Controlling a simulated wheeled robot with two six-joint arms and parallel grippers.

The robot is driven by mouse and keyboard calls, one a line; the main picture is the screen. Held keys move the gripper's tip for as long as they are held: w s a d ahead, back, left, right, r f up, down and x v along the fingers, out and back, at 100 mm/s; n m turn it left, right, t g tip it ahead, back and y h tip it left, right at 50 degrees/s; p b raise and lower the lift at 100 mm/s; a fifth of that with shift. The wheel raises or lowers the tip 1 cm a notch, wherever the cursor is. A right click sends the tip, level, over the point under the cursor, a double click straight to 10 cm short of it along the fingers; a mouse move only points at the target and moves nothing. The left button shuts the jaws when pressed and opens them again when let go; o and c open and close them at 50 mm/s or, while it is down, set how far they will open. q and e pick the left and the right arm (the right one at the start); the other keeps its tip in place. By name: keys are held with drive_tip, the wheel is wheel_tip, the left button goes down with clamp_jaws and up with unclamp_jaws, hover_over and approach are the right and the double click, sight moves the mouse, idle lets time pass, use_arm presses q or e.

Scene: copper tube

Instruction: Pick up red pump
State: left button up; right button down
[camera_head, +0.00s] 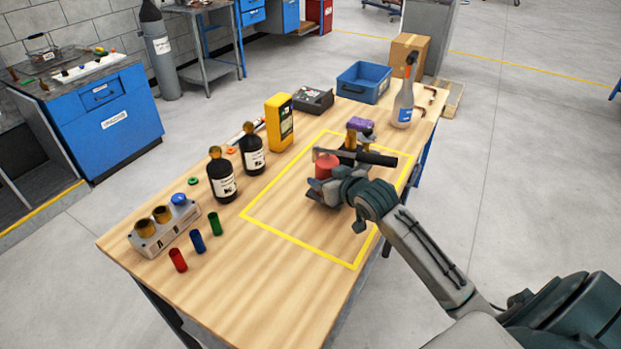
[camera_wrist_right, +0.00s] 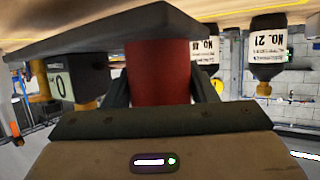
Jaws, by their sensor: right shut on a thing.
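The red pump (camera_head: 326,165) is a red cylinder on a dark grey base, inside the yellow outline on the wooden table. My right gripper (camera_head: 338,180) is at the pump and partly covers it. In the right wrist view the red body of the pump (camera_wrist_right: 160,72) stands between my two fingers (camera_wrist_right: 160,90), which are shut on it. The dark base of the pump (camera_wrist_right: 75,35) spans the top of that view, close to the table surface. Whether the base touches the table is hard to tell. My left gripper is not in view.
A purple-topped device (camera_head: 360,126) and a black cylinder (camera_head: 370,157) are close behind my gripper. Two dark bottles (camera_head: 222,180), a yellow meter (camera_head: 279,124) and a spray bottle (camera_head: 403,105) stand around the outline. A blue bin (camera_head: 364,83) is at the back. The front of the outlined area is clear.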

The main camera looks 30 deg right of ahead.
drive_tip(key=s+d, duration=0.1)
drive_tip(key=s, duration=0.1)
drive_tip(key=s+d+r, duration=0.1)
drive_tip(key=s+d, duration=0.1)
drive_tip(key=shift+d+b, duration=0.2)
drive_tip(key=shift+b, duration=0.1)
drive_tip(key=shift+s+d+r, duration=0.1)
drive_tip(key=shift+s+d, duration=0.8)
drive_tip(key=shift+s, duration=0.25)
